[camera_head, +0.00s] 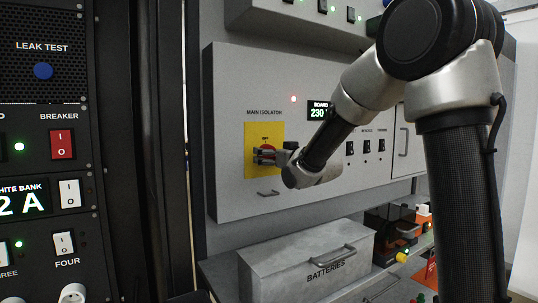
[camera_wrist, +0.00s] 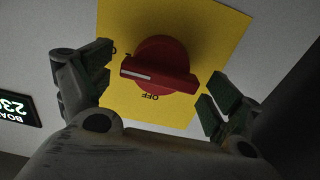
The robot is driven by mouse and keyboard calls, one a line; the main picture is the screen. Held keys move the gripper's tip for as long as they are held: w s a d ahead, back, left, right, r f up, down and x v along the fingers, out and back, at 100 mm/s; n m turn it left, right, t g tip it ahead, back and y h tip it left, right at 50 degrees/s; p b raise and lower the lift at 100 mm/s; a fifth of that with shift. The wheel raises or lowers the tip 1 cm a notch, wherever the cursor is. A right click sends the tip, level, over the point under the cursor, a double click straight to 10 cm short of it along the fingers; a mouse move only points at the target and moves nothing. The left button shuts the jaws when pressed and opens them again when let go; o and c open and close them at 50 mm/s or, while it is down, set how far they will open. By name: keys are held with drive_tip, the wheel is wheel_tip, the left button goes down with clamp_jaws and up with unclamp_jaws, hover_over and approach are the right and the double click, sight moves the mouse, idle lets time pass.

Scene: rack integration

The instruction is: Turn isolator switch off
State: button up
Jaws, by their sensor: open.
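The main isolator switch is a red rotary knob (camera_wrist: 160,68) on a yellow plate (camera_wrist: 215,30) in the wrist view. Its bar handle lies nearly level there, with a white mark on the left half. The word OFF reads upside down just below the knob. My gripper (camera_wrist: 161,75) is open, its fingers to the left and right of the handle's ends, with a visible gap at each side. In the head view my gripper (camera_head: 266,156) is in front of the yellow plate (camera_head: 252,138) and hides most of the red knob.
The grey cabinet (camera_head: 230,90) carries a lit display (camera_head: 318,111) and several small black switches right of the isolator. A grey batteries box (camera_head: 300,268) with a handle stands below. A dark rack (camera_head: 45,90) with a red breaker switch (camera_head: 61,144) stands at the left.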

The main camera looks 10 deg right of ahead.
drive_tip(key=shift+x, duration=0.9)
drive_tip(key=c, duration=1)
drive_tip(key=shift+c, duration=0.2)
